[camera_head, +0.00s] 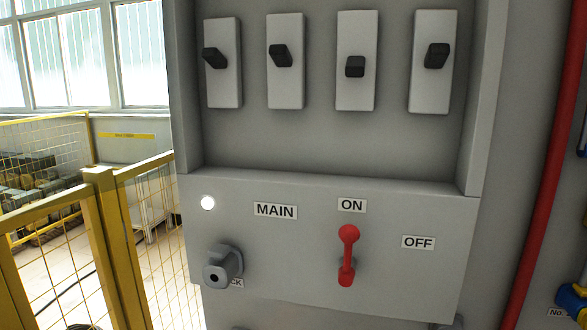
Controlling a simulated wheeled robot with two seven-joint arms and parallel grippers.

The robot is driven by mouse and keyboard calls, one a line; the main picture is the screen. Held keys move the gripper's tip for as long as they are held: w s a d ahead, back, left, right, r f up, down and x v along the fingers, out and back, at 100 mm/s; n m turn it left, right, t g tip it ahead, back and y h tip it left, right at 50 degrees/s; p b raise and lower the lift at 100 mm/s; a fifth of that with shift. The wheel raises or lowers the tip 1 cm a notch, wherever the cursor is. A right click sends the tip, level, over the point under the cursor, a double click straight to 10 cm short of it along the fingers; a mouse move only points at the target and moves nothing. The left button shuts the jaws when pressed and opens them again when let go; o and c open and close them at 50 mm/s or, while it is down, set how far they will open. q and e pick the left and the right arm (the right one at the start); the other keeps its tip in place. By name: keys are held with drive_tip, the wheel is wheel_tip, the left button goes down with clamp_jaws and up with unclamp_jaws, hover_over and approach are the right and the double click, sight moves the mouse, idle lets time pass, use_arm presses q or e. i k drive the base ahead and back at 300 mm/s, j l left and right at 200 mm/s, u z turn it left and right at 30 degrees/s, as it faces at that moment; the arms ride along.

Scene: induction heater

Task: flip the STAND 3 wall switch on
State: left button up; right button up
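Several wall switches with pale plates and black toggles sit in a row in the recess of a grey cabinet. From left, they are the first switch (223,85), the second switch (285,88), the third switch (355,95) and the rightmost switch (431,92). The third switch's toggle sits lower on its plate than the others. The other toggles sit higher and stick up or outward. No STAND labels show, so I cannot tell which switch is STAND 3. Neither of my grippers is in view.
Below the switches, a sloped grey panel (300,270) carries a red lever (347,255) with its knob up under the ON label, a lit white lamp (208,203) and a grey lock knob (222,267). A yellow mesh fence (100,220) stands left, a red pipe (548,165) right.

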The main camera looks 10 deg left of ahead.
sight(355, 65)
drive_tip(key=j, duration=2.9)
drive_tip(key=z, duration=1.2)
